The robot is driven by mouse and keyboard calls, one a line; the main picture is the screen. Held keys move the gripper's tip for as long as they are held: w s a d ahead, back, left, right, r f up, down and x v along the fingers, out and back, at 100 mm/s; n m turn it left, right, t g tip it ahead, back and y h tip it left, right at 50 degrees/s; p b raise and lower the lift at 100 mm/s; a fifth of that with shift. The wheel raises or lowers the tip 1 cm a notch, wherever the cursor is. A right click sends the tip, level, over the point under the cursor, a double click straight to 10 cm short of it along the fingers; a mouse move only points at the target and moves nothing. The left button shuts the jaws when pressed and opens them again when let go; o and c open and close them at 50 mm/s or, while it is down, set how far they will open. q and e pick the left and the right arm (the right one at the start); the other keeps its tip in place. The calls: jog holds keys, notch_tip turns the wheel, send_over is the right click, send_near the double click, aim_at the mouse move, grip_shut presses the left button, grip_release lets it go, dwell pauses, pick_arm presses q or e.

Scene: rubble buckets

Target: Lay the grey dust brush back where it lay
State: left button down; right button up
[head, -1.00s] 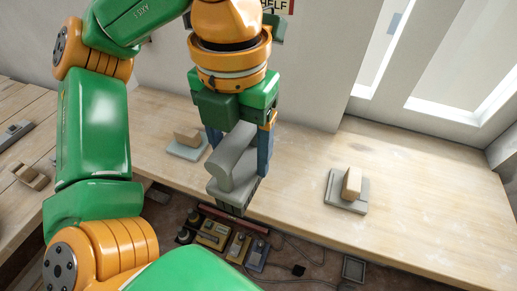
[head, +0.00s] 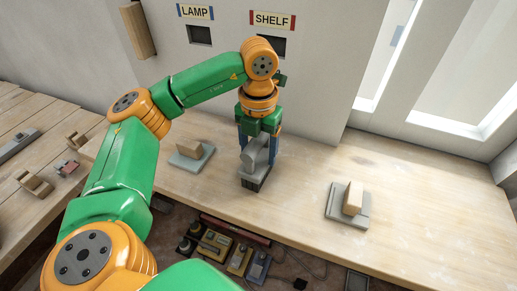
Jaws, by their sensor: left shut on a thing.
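The grey dust brush (head: 254,165) has a rounded grey handle on top and a darker bristle part below. My left gripper (head: 258,150) points down and is shut on the brush handle. The brush is upright over the middle of the pale wooden bench (head: 292,208), its lower end at or just above the bench top; I cannot tell if it touches. My right gripper is not in view.
A float with a wooden handle (head: 192,157) lies left of the brush, and another grey float with a wooden block handle (head: 345,206) lies to the right. Clear bench lies between. Signs reading LAMP (head: 195,12) and SHELF (head: 272,20) are on the wall. Several tools sit below the front edge.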

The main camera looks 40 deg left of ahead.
pick_arm(q)
jog(key=shift+f, duration=0.15)
grip_release()
